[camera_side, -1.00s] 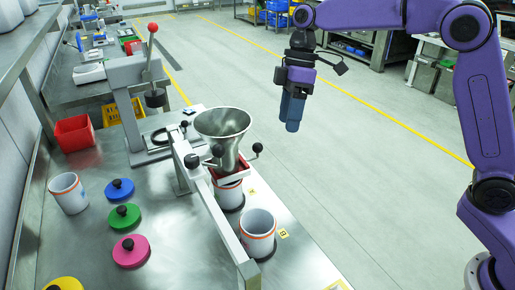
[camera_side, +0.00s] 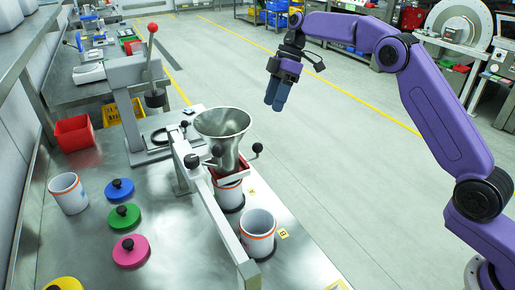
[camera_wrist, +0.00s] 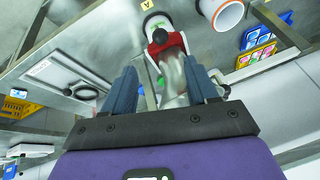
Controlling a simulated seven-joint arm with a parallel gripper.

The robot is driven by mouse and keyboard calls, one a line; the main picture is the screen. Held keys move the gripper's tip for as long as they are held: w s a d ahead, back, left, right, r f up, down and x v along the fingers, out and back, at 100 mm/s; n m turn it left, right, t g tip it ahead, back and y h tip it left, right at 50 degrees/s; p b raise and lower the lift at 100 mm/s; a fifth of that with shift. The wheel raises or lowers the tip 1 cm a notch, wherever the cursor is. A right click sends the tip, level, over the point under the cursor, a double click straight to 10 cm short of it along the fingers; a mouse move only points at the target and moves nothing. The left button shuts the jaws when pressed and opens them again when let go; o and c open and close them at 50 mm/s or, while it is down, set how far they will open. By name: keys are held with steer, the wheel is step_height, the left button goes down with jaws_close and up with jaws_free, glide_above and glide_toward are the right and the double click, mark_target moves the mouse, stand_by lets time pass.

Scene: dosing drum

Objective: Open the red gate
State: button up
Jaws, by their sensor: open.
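The red gate (camera_side: 234,171) sits under the steel funnel (camera_side: 222,130) on the grey rail. Black-knobbed levers stick out beside it, one with its knob (camera_side: 257,147) on the right. A white cup with an orange band (camera_side: 229,196) stands below the gate, near a yellow tag. My gripper (camera_side: 275,103) is open and empty, in the air behind and to the right of the funnel, apart from it. In the wrist view, my gripper's blue fingers (camera_wrist: 162,72) are spread, with the red part (camera_wrist: 168,46) and the funnel (camera_wrist: 172,82) seen between and beyond them.
A second cup (camera_side: 257,234) stands by tag B (camera_side: 284,233). A third cup (camera_side: 68,193) and several coloured lids, such as the green one (camera_side: 123,217), lie left of the rail. A lever press (camera_side: 125,90) and red bin (camera_side: 74,133) stand behind. Air right of the bench is free.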

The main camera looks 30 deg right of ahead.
mark_target(258, 148)
steer(key=x, duration=1.5)
